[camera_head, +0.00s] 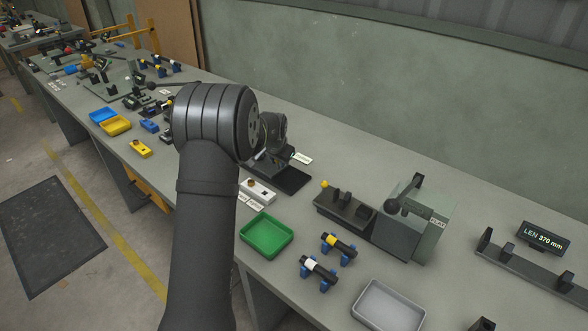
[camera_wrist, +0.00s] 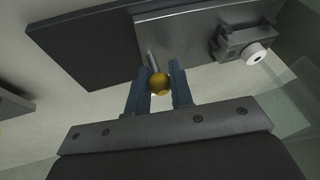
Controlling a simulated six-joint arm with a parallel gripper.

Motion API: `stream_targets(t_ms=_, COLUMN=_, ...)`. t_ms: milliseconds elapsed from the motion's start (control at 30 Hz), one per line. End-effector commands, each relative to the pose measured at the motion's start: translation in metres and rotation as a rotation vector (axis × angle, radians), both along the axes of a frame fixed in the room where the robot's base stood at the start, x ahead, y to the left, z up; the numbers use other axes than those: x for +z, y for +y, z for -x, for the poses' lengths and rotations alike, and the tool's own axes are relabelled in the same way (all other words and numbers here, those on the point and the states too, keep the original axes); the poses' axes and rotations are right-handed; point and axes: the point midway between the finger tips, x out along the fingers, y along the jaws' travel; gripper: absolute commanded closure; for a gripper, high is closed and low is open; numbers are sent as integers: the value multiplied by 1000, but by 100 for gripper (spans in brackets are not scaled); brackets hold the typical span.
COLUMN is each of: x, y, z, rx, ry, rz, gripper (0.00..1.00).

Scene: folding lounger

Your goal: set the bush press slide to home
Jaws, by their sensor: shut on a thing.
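In the wrist view, my gripper (camera_wrist: 165,75) has its two blue fingers on either side of a yellow ball knob (camera_wrist: 159,84) and is shut on it. The knob sits on a short metal rod, beside a dark plate and a grey metal plate (camera_wrist: 185,40), which look like parts of the press slide. In the head view, my wrist hangs over a dark fixture (camera_head: 292,181) with a small white tag (camera_head: 301,158), apparently the bush press. My arm hides most of this fixture, the fingers and the knob there, so I cannot tell the slide's position.
A white box with a button (camera_head: 257,190) and a green tray (camera_head: 266,236) stand in front. A grey tray (camera_head: 388,307) lies at the front edge.

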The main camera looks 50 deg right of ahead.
Motion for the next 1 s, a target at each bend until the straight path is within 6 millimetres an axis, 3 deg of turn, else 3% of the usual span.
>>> stream_targets(t_ms=100, x=0, y=0, z=-15, rx=1, ry=0, rz=2, gripper=100)
stream_targets(t_ms=433, x=1, y=0, z=-20, rx=0, ry=-4, rz=4, gripper=100)
stream_targets(t_ms=467, x=1, y=0, z=-20, rx=1, ry=-5, rz=4, gripper=78)
stream_targets(t_ms=567, x=2, y=0, z=-20, rx=1, ry=-5, rz=4, gripper=60)
stream_targets(t_ms=867, x=2, y=0, z=-18, rx=-1, ry=-2, rz=3, gripper=60)
stream_targets(t_ms=1000, x=12, y=4, z=-15, rx=-1, ry=-2, rz=3, gripper=60)
